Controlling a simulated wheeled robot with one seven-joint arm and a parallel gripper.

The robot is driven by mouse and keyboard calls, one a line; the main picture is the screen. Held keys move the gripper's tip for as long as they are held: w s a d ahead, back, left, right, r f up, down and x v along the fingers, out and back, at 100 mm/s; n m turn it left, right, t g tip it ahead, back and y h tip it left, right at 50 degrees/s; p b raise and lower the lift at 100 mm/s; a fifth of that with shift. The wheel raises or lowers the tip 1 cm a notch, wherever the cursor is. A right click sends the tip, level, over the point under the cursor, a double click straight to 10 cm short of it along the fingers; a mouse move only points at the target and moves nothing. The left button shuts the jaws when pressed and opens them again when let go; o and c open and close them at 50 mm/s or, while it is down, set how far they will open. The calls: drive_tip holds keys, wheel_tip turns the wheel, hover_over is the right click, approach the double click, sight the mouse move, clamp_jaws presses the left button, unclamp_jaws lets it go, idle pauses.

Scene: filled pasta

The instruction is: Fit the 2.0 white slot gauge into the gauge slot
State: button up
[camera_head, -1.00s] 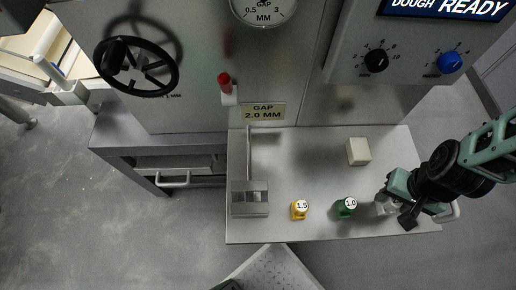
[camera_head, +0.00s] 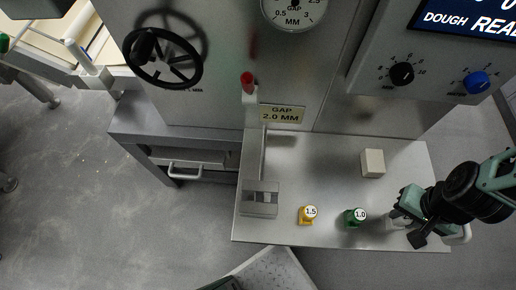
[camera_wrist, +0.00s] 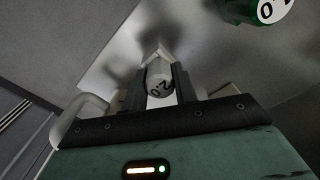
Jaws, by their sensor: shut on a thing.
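The white slot gauge marked 2.0 (camera_wrist: 160,80) is between the two fingers of my gripper (camera_wrist: 162,92) in the wrist view, with its round labelled end toward the camera. In the head view my gripper (camera_head: 396,222) is low over the right front part of the steel table (camera_head: 320,165), and the gauge is mostly hidden there. I cannot tell whether the gauge touches the table. A grey metal block (camera_head: 260,198), likely holding the gauge slot, is at the table's left side, well away from my gripper. The slot opening is not clear.
A green 1.0 gauge (camera_head: 355,217) stands just left of my gripper, and a yellow 1.5 gauge (camera_head: 308,215) is further left. A pale block (camera_head: 372,163) sits behind. A red-tipped lever (camera_head: 248,84) and a "GAP 2.0 MM" plate (camera_head: 282,114) are at the back. The table's middle is clear.

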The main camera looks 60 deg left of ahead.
drive_tip(key=shift+r+p, duration=0.7)
idle(0.8)
drive_tip(key=shift+r+p, duration=2.35)
drive_tip(key=shift+r, duration=0.35)
